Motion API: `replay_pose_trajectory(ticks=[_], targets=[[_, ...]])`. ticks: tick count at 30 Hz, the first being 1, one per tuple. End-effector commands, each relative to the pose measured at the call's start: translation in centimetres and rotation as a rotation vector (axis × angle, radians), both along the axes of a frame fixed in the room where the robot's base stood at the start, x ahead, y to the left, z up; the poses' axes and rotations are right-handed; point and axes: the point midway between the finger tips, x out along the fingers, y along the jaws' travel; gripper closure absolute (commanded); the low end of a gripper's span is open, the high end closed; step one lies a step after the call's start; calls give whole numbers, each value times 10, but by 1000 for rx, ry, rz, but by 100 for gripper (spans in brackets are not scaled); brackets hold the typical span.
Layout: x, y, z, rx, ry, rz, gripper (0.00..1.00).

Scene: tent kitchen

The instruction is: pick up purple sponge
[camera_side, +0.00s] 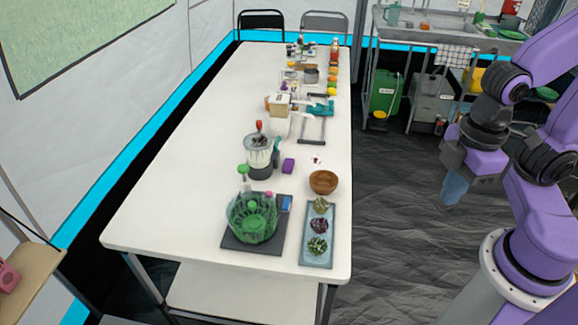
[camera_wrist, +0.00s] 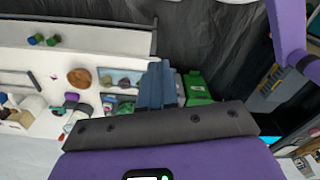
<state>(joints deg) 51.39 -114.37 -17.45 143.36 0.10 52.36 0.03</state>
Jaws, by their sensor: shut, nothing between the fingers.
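The purple sponge (camera_side: 289,165) is a small purple block lying on the long white table (camera_side: 200,150), just right of a blender-like jar. A small purple item (camera_wrist: 71,98) in the wrist view, near the wooden bowl, looks like the same sponge. My gripper (camera_side: 453,192) hangs in the air to the right of the table, well apart from the sponge. Its blue-grey fingers are shut and empty, and they also show in the wrist view (camera_wrist: 155,82).
The jar (camera_side: 261,160) stands left of the sponge. The wooden bowl (camera_side: 323,182), a tray (camera_side: 317,256) with round items and a green basket (camera_side: 252,217) are nearer the front. A teal-and-grey stand (camera_side: 314,125) is behind. The table's left side is clear.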

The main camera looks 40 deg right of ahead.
Motion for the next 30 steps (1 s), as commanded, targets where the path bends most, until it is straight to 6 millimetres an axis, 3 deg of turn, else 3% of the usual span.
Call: replay_pose_trajectory(ticks=[7,15,25,30], targets=[[0,0,0,0,0,0,97],[0,0,0,0,0,0,11],[3,2,1,0,0,-4,11],[31,21,5,7,2,-33,11]])
